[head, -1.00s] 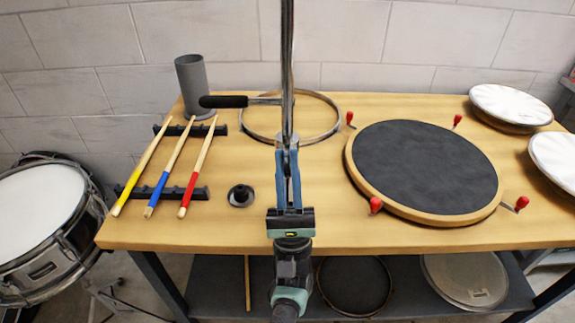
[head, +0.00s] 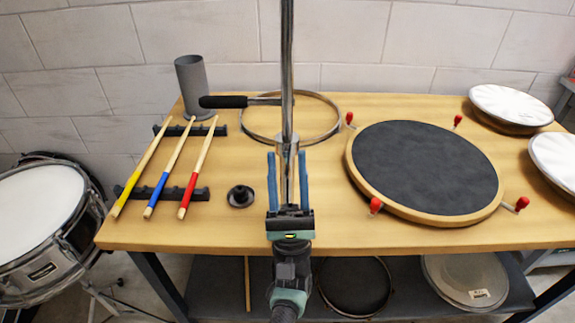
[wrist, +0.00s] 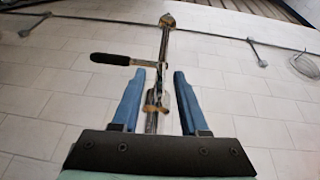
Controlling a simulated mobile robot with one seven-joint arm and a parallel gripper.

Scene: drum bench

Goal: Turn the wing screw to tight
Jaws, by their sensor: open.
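A chrome stand post (head: 287,60) rises in front of the bench, with a collar (head: 287,143) low on it. A side rod with a black grip (head: 222,101) sticks out to the left; the grip also shows in the wrist view (wrist: 110,59). My gripper (head: 287,154) is open, its blue fingers apart on either side of the post's lower part. In the wrist view, my open gripper (wrist: 159,73) has a small brass-coloured piece, seemingly the wing screw (wrist: 155,104), between its fingers, with gaps on both sides. In the head view I cannot make the screw out.
The wooden bench (head: 250,225) lies behind the post. It carries drumsticks (head: 167,170) on black racks, a grey cup (head: 190,88), a small black part (head: 240,196), a metal hoop (head: 325,135) and a dark round pad (head: 425,167). A snare drum (head: 45,225) stands at left.

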